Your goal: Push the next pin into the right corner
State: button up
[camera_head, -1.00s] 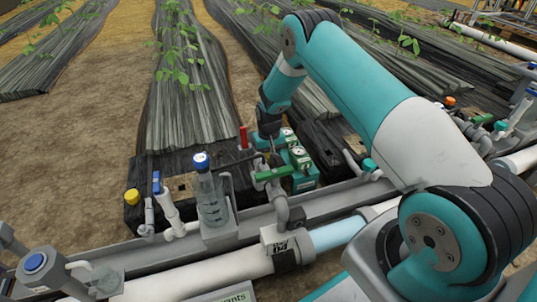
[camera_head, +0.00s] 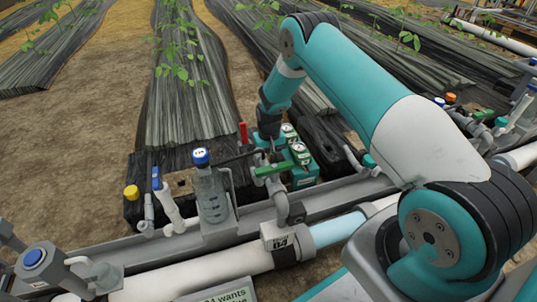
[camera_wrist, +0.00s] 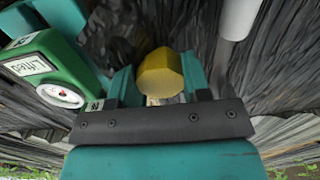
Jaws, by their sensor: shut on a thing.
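My gripper (camera_wrist: 158,88) is shut on a yellow-headed pin (camera_wrist: 160,72); the head fills the gap between its teal fingers in the wrist view. The pin's shaft and tip are hidden. In the head view, my gripper (camera_head: 268,128) is low at the end of the plastic-covered row, behind the skid's fittings, and the held pin cannot be made out. The grey-black film (camera_head: 185,105) ends there in dark folds, also seen around my fingers in the wrist view. I cannot tell whether the pin touches the film. A yellow knob (camera_head: 131,192) is at the left side of this end.
A teal device with gauges (camera_head: 299,152) stands close to my gripper; its gauge is labelled "Lifted" in the wrist view (camera_wrist: 45,75). A red upright piece (camera_head: 243,134), a green-handled valve (camera_head: 271,169) and a blue-capped bottle (camera_head: 212,195) are near. A pale pipe (camera_head: 205,275) crosses in front.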

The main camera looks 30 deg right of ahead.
jog(key=shift+f, duration=0.25)
dwell(0.3)
jog(key=shift+f+b, duration=0.35)
jog(key=shift+f, duration=0.05)
jog(key=o, duration=1)
jog(key=shift+r, duration=0.1)
notch_tip(320, 180, up, 8)
jog(key=p, duration=0.7)
